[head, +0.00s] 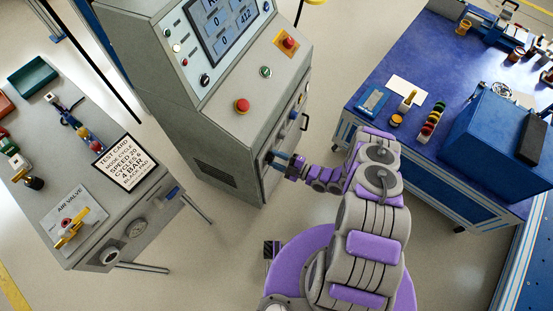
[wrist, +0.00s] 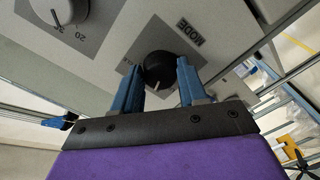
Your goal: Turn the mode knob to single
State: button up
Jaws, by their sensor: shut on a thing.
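The mode knob (wrist: 160,66) is round and black, under the printed word MODE (wrist: 189,32) on a dark label plate in the wrist view. A pale pointer mark shows on its side nearest my gripper. Left of the knob, a label is partly hidden by a finger; only its ending shows. My gripper (wrist: 157,75) has its two blue fingers on either side of the knob and is shut on it. In the head view my gripper (head: 275,158) reaches the lower front of the grey console (head: 170,95); the knob is hidden there.
Another grey dial (wrist: 60,10) marked 20 and 30 sits left of the knob. The console carries a red button (head: 242,106) and a front handle (head: 304,121). A bench with a test card (head: 125,162) stands left, a blue workbench (head: 440,70) right. Open floor lies between.

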jog(key=shift+f, duration=0.1)
jog(key=o, duration=1)
jog(key=shift+o, duration=0.2)
jog(key=v, duration=1.7)
jog(key=shift+s+d+b, duration=0.15)
jog(key=shift+d+b, duration=0.1)
jog(key=shift+b, duration=0.1)
